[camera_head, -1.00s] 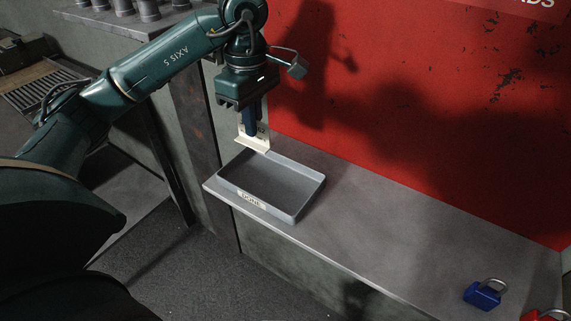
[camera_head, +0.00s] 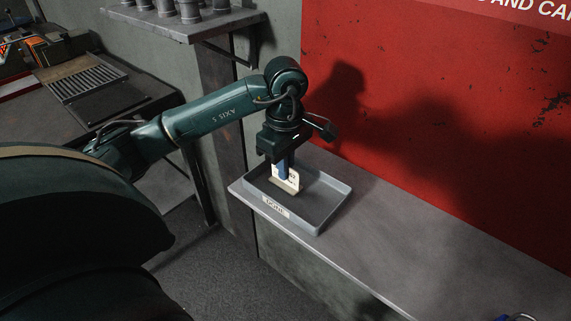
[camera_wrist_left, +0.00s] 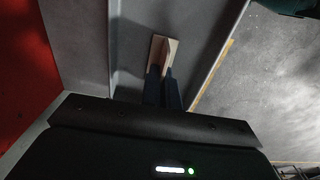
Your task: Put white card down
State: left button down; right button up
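The white card (camera_head: 287,183) is a small pale piece, bent like an L, low inside the grey tray (camera_head: 331,214) on the shelf. My left gripper (camera_head: 283,171) points down over the tray's left part. Its blue fingers are shut on the card. In the left wrist view the card (camera_wrist_left: 163,50) stands out from between the fingertips (camera_wrist_left: 163,75), over the tray's floor. I cannot tell whether its lower edge touches the floor. My right gripper is not in view.
The tray has a raised rim and a white label (camera_head: 276,208) on its front. Part of a padlock (camera_head: 515,317) shows at the bottom right edge.

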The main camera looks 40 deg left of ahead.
pick_arm(q)
jog(key=shift+f, duration=0.1)
jog(key=c, duration=2.1)
grip_release()
jog(key=o, duration=0.5)
jog(key=shift+c, duration=0.2)
jog(key=shift+r, duration=0.25)
notch_tip(320, 180, up, 5)
jog(key=shift+w+f+b, duration=0.1)
jog(key=shift+f+b, duration=0.1)
jog(key=shift+b, duration=0.25)
notch_tip(320, 180, up, 7)
jog(key=p, duration=0.1)
jog(key=shift+r, duration=0.1)
